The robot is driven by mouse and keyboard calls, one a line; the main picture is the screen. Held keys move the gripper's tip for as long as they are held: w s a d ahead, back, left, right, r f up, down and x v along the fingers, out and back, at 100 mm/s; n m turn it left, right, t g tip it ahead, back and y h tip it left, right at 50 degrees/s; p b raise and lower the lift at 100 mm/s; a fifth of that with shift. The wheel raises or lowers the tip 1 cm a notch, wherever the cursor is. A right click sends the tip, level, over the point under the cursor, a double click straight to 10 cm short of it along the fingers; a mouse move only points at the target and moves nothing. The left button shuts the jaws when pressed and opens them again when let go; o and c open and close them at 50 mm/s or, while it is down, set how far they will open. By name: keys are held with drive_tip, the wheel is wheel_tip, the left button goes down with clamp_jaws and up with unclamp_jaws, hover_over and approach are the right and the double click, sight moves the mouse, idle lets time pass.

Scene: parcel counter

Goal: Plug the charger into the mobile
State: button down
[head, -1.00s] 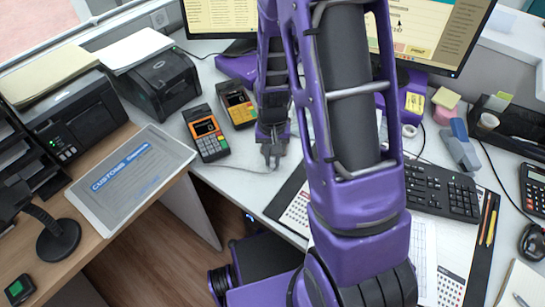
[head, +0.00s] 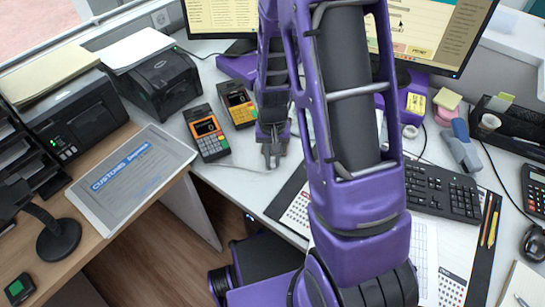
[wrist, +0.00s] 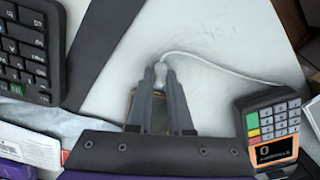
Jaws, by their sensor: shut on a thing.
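My gripper (head: 271,158) is low over the white desk, to the right of the card terminals in the head view. In the wrist view its two fingers (wrist: 161,78) are shut on the small white end of the charger (wrist: 160,70). A white charger cable (wrist: 205,62) runs from it to the right across the desk. The cable also shows in the head view (head: 235,168), leading left from the gripper. I cannot make out a mobile with certainty; the fingers and gripper body hide part of the desk beneath them.
An orange-and-black card terminal (head: 207,134) lies left of my gripper; it also shows in the wrist view (wrist: 272,125). A yellow one (head: 237,105) is behind it. A keyboard (head: 440,190) and a dark desk mat (head: 288,192) are to the right. Bare desk surrounds the fingertips.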

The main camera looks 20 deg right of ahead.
drive_tip(key=shift+w+d, duration=0.2)
drive_tip(key=shift+w, duration=0.15)
idle(0.3)
drive_tip(key=c, duration=0.8)
unclamp_jaws()
drive_tip(key=shift+o, duration=0.2)
drive_tip(key=shift+r, duration=0.1)
wheel_tip(320, 180, up, 17)
drive_tip(key=p, duration=0.3)
drive_tip(key=shift+p, duration=0.3)
drive_tip(key=shift+r, duration=0.1)
